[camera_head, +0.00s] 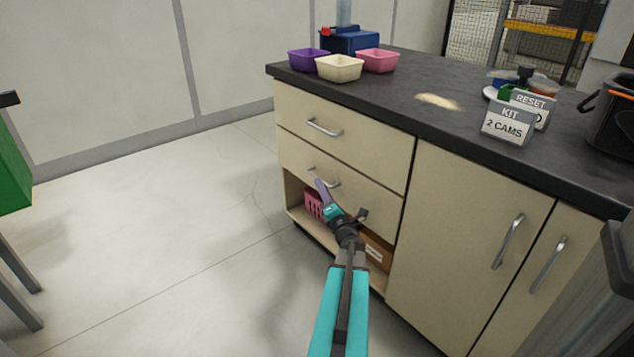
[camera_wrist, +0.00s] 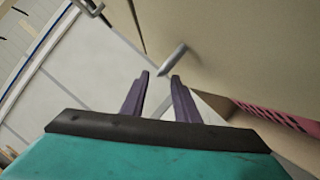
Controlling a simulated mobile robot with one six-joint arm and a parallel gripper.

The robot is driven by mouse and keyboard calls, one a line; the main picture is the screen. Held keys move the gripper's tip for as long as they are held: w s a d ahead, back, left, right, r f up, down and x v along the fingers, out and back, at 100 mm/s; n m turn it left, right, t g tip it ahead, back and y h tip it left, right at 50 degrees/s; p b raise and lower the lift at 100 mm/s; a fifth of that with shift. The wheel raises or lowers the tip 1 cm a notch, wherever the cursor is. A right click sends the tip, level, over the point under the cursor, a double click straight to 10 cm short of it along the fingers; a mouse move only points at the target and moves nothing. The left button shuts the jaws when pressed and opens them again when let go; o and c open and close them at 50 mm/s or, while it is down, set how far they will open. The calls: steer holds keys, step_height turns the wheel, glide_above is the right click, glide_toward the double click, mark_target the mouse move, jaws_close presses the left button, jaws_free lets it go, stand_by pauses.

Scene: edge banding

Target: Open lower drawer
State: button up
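The lower drawer (camera_head: 375,196) is a shut cream front on the bench cabinet, below the upper drawer (camera_head: 365,141). Its grey bar handle (camera_head: 334,184) is partly hidden behind my gripper (camera_head: 319,181) in the head view. In the wrist view the handle (camera_wrist: 173,59) shows just beyond the tips of my gripper (camera_wrist: 160,77). The two purple fingers are apart with nothing between them. I cannot tell whether a fingertip touches the handle.
An open shelf below the drawer holds a pink basket (camera_head: 313,205) and a brown box (camera_head: 377,253). Cupboard doors (camera_head: 470,232) stand to the right. The dark worktop (camera_head: 395,92) carries bins and signs. Floor (camera_head: 185,215) to the left is clear.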

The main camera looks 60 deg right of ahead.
steer(key=x, duration=0.4)
steer(key=shift+w+b, duration=0.1)
steer(key=shift+b, duration=0.3)
steer(key=shift+w+d+r, duration=0.15)
steer(key=shift+w+d, duration=0.3)
steer(key=shift+w, duration=0.1)
steer(key=shift+c, duration=0.4)
